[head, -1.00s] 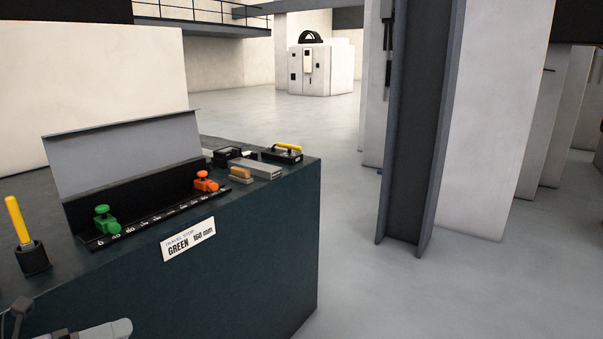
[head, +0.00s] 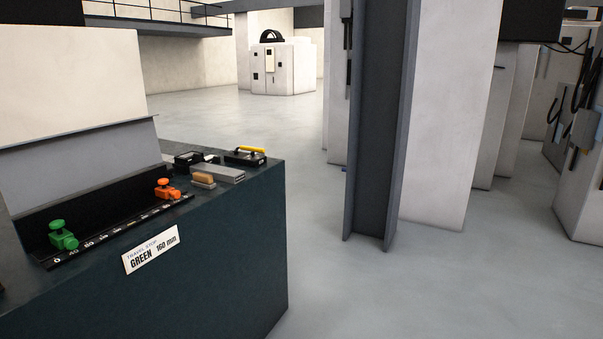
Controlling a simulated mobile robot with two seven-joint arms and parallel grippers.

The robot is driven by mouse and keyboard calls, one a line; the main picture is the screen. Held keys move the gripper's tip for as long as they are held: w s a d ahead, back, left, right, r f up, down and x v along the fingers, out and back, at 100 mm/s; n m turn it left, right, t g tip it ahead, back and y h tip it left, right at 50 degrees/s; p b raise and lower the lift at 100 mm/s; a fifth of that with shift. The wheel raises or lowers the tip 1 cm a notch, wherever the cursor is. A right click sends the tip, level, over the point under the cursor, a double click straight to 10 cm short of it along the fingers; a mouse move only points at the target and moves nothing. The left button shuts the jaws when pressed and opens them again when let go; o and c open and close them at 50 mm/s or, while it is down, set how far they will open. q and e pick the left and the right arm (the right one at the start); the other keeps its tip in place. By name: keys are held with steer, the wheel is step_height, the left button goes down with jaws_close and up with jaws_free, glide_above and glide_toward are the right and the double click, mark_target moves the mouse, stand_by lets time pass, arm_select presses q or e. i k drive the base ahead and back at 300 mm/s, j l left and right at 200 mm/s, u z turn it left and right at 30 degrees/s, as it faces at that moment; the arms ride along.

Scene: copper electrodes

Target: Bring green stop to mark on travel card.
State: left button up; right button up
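The green stop (head: 63,237) sits on the black scale rail (head: 98,238) near its left end, close to the low numbers. The orange stop (head: 167,189) sits on the same rail further right, near its far end. The white travel card (head: 151,250) is on the front face of the dark bench below the rail and reads "TRAVEL STOP GREEN 160 mm". Neither of my grippers shows in the head view.
The dark bench (head: 215,243) fills the lower left. A brush (head: 203,181), a grey block (head: 226,174) and a yellow-handled tool (head: 248,155) lie on its top. A steel column (head: 376,130) stands to the right, with clear floor (head: 380,285) between.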

mark_target(67, 240)
steer(key=u, duration=1.3)
